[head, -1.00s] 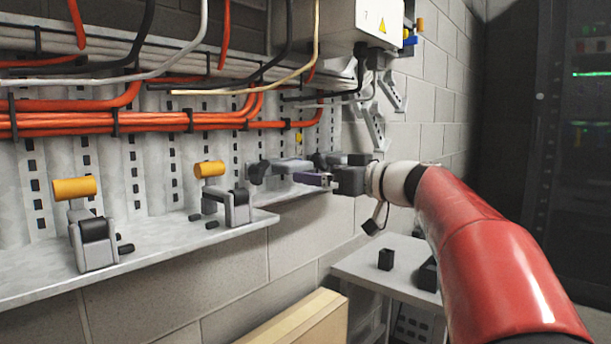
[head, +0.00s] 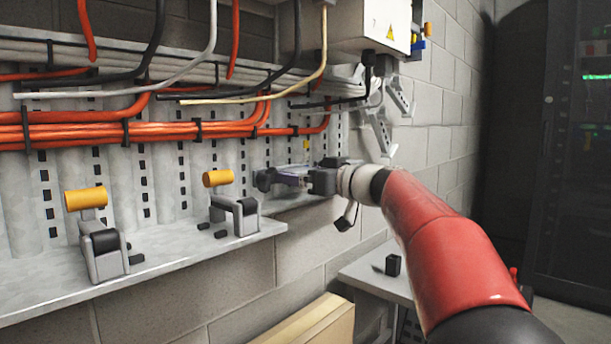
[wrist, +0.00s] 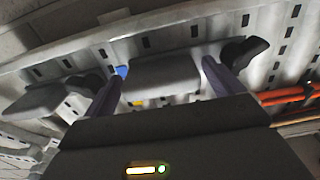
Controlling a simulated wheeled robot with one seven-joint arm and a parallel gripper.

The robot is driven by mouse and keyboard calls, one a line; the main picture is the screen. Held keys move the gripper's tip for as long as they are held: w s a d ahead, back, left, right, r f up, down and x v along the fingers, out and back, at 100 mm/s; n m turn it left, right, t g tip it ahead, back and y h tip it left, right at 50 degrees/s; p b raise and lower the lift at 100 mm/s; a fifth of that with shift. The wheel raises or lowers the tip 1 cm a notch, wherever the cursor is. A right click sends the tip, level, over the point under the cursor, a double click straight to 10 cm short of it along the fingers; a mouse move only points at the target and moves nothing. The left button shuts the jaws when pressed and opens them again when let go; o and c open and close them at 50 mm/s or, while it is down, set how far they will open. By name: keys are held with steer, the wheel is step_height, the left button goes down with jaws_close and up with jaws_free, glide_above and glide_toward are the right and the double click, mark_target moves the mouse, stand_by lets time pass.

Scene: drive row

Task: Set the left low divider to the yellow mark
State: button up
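My gripper (head: 293,179) is at the far right end of the metal shelf, close to the slotted back panel. In the wrist view its two dark purple fingers (wrist: 162,85) stand apart on either side of a grey block (wrist: 160,72). Thin gaps seem to show, so I cannot tell whether they touch it. A dark knob (wrist: 244,52) is right of the fingers. I cannot tell which part is the left low divider.
Two grey levers with orange handles, a left one (head: 87,199) and a nearer-middle one (head: 218,178), stand on the shelf (head: 175,258). Orange cables (head: 150,132) run above. A small table (head: 365,273) and a wooden box (head: 315,325) are below.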

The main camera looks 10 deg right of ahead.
steer(key=c, duration=1.2)
step_height(320, 180, up, 7)
steer(key=shift+f+p, duration=0.15)
steer(key=shift+p, duration=0.85)
steer(key=o, duration=1.3)
steer(key=shift+o, duration=0.5)
steer(key=shift+f, duration=0.1)
steer(key=shift+s+d, duration=0.1)
steer(key=b+v, duration=0.1)
steer(key=v, duration=0.6)
steer(key=shift+s+b, duration=0.25)
steer(key=shift+b, duration=0.1)
